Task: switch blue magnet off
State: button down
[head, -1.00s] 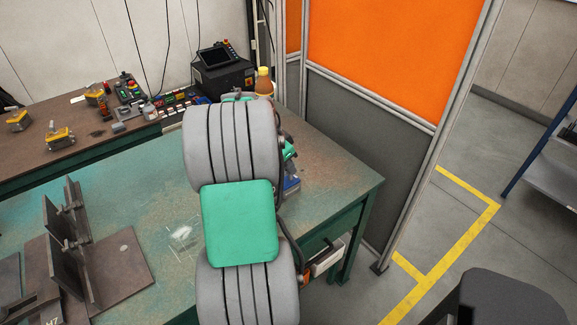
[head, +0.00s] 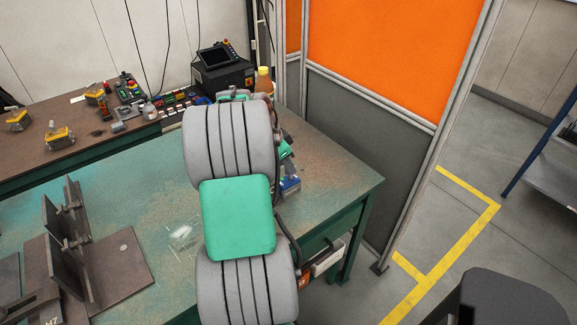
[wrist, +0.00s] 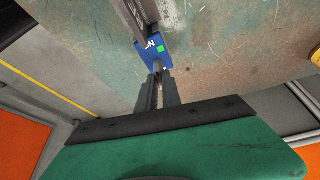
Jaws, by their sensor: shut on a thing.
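The blue magnet (wrist: 151,52) is on the worn green table top in the wrist view. Its face shows white "ON" lettering and a green square. A thin grey lever (wrist: 157,68) sticks out from it towards me. My gripper (wrist: 158,80) is shut on this lever, its dark fingers pointing at the magnet. In the head view the blue magnet (head: 290,186) shows only in part beside my arm, near the table's right edge, and my fingertips cannot be made out there.
A dark steel piece (wrist: 134,16) lies against the magnet's far side. The green table (head: 340,180) has free room to the right. A steel fixture (head: 70,240) stands at left. Several yellow magnets (head: 59,137) sit on the back bench. An orange and grey partition (head: 385,55) stands behind.

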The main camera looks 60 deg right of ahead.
jog(key=m+g+y, duration=0.1)
jog(key=m, duration=0.3)
jog(key=shift+w, duration=0.1)
jog(key=m+p, duration=0.1)
jog(key=m, duration=0.1)
jog(key=m+y+p, duration=0.1)
jog(key=m, duration=0.1)
jog(key=shift+d+g+y, duration=0.15)
jog(key=shift+g+y, duration=0.15)
jog(key=m+y+p, duration=0.1)
jog(key=m+p, duration=0.1)
jog(key=m+y+p, duration=0.1)
jog(key=m+p, duration=0.2)
jog(key=shift+d+r, duration=0.15)
jog(key=shift+m+y+p, duration=0.4)
jog(key=shift+m+p, duration=0.65)
jog(key=shift+m, duration=0.35)
jog(key=shift+f, duration=0.2)
jog(key=c, duration=1.5)
grip_release()
